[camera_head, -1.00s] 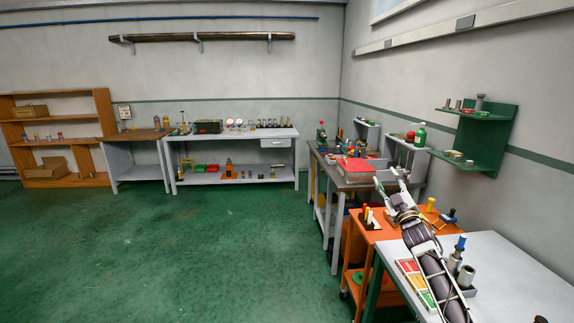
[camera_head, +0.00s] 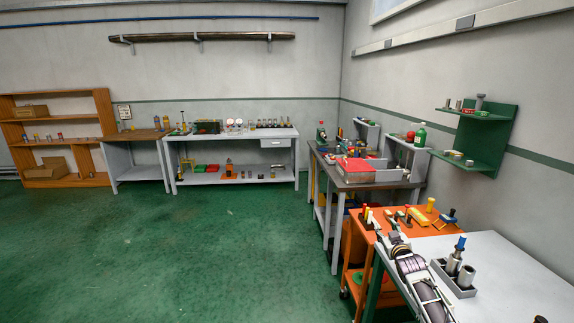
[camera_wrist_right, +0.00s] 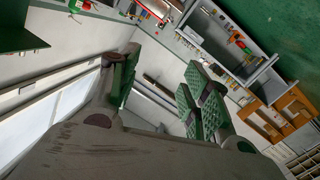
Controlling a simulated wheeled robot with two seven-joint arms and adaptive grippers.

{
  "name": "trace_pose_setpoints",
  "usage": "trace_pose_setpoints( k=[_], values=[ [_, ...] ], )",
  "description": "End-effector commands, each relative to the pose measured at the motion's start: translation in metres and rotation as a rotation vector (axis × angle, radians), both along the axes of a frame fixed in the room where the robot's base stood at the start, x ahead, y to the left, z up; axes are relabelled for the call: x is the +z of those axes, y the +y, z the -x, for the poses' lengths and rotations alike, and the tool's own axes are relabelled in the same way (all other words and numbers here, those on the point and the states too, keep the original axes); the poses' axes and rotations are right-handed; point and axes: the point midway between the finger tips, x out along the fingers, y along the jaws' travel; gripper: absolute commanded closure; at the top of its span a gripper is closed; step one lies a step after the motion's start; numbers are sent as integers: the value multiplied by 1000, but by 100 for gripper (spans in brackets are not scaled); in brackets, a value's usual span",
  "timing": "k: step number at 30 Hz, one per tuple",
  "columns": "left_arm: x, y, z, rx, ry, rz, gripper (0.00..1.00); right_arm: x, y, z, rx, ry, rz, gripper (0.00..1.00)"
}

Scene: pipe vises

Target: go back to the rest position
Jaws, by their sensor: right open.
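My right arm comes in from the bottom right of the head view. My right gripper (camera_head: 386,226) is above the orange cart (camera_head: 425,241), by the near white table's left corner. In the wrist view the right gripper (camera_wrist_right: 163,80) has its two green-padded fingers spread wide apart, with nothing between them. Only the far room shows through the gap, at a slant. My left gripper is in neither view.
The near white table (camera_head: 513,270) carries a grey holder (camera_head: 453,278) with upright pipe pieces. Behind the cart stands a grey workbench (camera_head: 345,184) with a red-topped box (camera_head: 354,166). A green wall shelf (camera_head: 482,138) hangs right. The green floor (camera_head: 230,250) is open at left.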

Motion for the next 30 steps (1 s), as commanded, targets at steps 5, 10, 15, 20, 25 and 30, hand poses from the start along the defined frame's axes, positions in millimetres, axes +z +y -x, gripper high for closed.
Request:
trace_pose_setpoints(
  k=[5,10,15,20,25,30],
  values=[
    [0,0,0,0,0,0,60,-80,6,21,-2,109,-15,53],
    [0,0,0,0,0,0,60,-147,11,45,-5,203,-27,53],
    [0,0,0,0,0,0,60,-211,17,75,-8,296,-40,53],
    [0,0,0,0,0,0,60,-269,23,108,-10,383,-50,53],
    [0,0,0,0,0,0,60,-330,31,150,-12,479,-61,53],
    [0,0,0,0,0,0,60,-389,39,200,-15,578,-71,53]
  ],
)
